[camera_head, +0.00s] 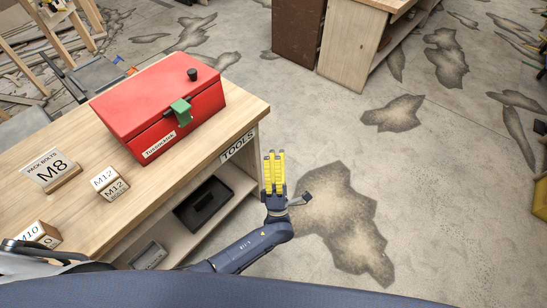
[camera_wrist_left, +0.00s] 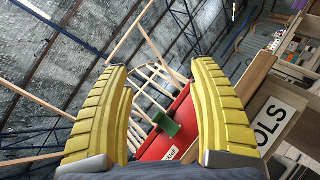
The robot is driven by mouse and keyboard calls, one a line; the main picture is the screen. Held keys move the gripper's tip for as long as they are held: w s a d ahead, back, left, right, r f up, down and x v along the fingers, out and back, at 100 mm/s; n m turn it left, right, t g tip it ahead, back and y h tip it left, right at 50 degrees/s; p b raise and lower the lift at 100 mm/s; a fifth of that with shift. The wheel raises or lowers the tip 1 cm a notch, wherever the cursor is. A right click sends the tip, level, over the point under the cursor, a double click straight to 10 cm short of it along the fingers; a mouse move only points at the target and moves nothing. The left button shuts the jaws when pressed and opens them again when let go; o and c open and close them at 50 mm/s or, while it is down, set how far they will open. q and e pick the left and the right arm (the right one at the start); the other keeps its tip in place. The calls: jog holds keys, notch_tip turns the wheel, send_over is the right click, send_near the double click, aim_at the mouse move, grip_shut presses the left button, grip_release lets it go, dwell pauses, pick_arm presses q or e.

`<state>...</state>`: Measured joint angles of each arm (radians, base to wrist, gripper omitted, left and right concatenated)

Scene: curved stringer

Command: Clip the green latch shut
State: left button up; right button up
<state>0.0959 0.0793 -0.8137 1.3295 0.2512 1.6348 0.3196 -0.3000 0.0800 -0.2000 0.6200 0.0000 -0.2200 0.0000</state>
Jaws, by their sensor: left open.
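The green latch (camera_head: 180,110) is on the front of the red toolbox (camera_head: 140,98), which sits on the wooden workbench (camera_head: 95,217). The toolbox lid is down, with a black knob (camera_head: 193,74) on top. I cannot tell whether the latch is fully shut. My left gripper (camera_head: 274,158), with yellow ribbed fingers, is in front of the bench's right end, apart from the toolbox. In the left wrist view its fingers (camera_wrist_left: 160,90) are spread and empty, with the green latch (camera_wrist_left: 167,124) and red toolbox (camera_wrist_left: 178,143) beyond, between them. My right gripper is not in view.
Blocks labelled M8 (camera_head: 50,171), M12 (camera_head: 109,184) and M10 (camera_head: 36,237) stand on the bench. A black tray (camera_head: 204,204) is on the shelf below. Wooden cabinets (camera_head: 345,48) stand at the back.

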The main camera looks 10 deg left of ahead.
pick_arm(q)
jog(key=shift+w+d+f+m+h, duration=0.1)
jog(key=shift+d+f+m+h, duration=0.1)
jog(key=shift+m+h, duration=0.3)
jog(key=shift+w+d+f+m+h, duration=0.1)
jog(key=shift+f+m+h, duration=0.05)
jog(key=shift+m+h, duration=0.3)
